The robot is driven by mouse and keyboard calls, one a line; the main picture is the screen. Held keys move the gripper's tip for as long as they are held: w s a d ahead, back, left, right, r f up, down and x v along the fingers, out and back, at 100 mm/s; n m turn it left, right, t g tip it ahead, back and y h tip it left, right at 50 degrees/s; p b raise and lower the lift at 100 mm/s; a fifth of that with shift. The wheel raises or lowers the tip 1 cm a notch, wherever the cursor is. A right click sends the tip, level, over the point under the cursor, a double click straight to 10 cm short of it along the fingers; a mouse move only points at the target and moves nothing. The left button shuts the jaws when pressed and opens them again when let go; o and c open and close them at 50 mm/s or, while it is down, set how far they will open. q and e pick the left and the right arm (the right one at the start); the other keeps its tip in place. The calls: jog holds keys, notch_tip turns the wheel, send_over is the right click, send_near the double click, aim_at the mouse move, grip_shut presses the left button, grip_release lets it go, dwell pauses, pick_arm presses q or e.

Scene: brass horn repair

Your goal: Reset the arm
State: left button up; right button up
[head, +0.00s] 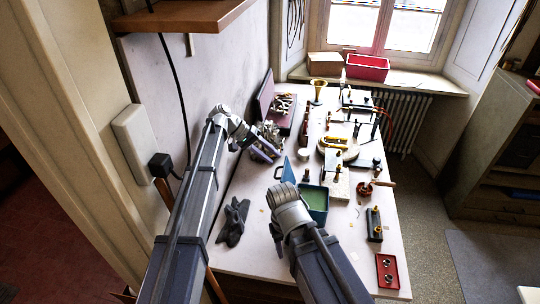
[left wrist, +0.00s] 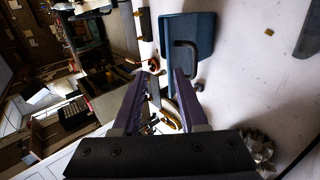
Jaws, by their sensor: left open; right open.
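My left arm comes in from the left, and its gripper (head: 264,150) hangs over the far left part of the workbench, near the silvery metal parts (head: 270,132). In the left wrist view its two purple fingers (left wrist: 158,80) stand apart with nothing held between them. My right arm reaches in from the bottom, and its rounded wrist (head: 290,205) is above the bench beside the green-lined blue box (head: 314,203). The right fingers are mostly hidden by the wrist, and no held thing shows there.
The white bench (head: 245,262) carries a brass bell-shaped piece (head: 318,88), a dark glove-like item (head: 233,222), a red tray (head: 387,270) and several tools. A wooden shelf (head: 185,15) juts out above left.

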dwell(0.3)
pick_arm(q)
jog(key=s+a+f+n+t+y, duration=0.1)
jog(key=s+a+f+y, duration=0.2)
jog(key=s+a, duration=0.45)
jog(key=s+a+f+t+y, duration=0.1)
jog(key=s+a+f+y, duration=0.3)
jog(key=s, duration=0.6)
jog(key=s+a+f+n+t+y, duration=0.1)
jog(key=s+a+y, duration=0.2)
jog(key=s+a, duration=0.5)
jog(key=s+d+f+m+b, duration=0.1)
jog(key=s+d+f+b, duration=0.2)
jog(key=d, duration=0.3)
jog(key=s+d+f+m+g+b, duration=0.1)
jog(key=s+d+f+m+b, duration=0.1)
jog(key=d, duration=0.4)
jog(key=shift+s+f+m+y+b, duration=0.35)
jog(key=shift+s+f+b, duration=0.25)
jog(key=shift+f+b, duration=0.55)
jog(key=shift+r, duration=0.1)
